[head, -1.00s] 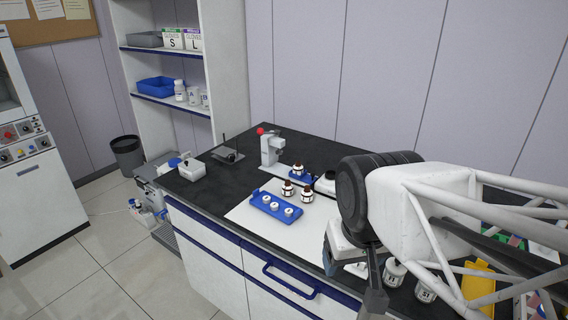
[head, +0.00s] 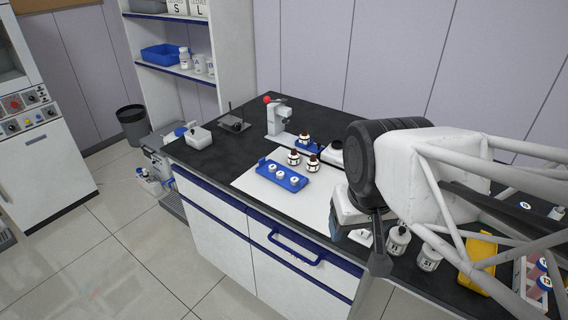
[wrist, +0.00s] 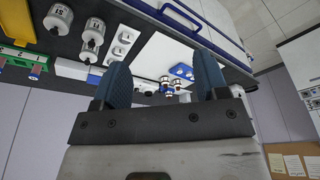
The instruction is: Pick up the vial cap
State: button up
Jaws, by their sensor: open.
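Small white round caps (head: 280,175) sit in a row in a blue tray (head: 262,163) on a white mat on the black bench. I cannot tell for certain that they are vial caps. Several brown vials with white bands (head: 294,157) stand just behind the tray. The tray also shows small in the wrist view (wrist: 181,71), beyond my fingers. My gripper (wrist: 162,60) is open, with two blue fingers spread and nothing between them. In the head view my gripper (head: 345,228) is to the right of the tray, apart from it, and partly hidden by my arm.
A grey-white instrument with a red knob (head: 275,120) stands behind the tray. White labelled jars (head: 397,240) and a yellow item (head: 478,263) are at the right. A white box (head: 198,138) is at the far left. The mat's front part (head: 300,202) is clear.

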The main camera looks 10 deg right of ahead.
jog(key=c, duration=0.3)
jog(key=w+f+n+g, duration=0.1)
jog(key=w+f+n, duration=0.2)
jog(key=w, duration=2.1)
jog(key=w+f+n, duration=0.1)
jog(key=w+f, duration=0.3)
jog(key=w, duration=0.2)
jog(key=w+a+f+n+g, duration=0.1)
jog(key=w+f, duration=0.4)
jog(key=w, duration=0.2)
jog(key=w+f+n, duration=0.1)
jog(key=w+f, duration=0.4)
jog(key=w, duration=0.2)
jog(key=shift+a+f+g, duration=0.25)
jog(key=shift+a+g, duration=0.05)
jog(key=shift+w+f, duration=0.1)
jog(key=shift+w, duration=0.1)
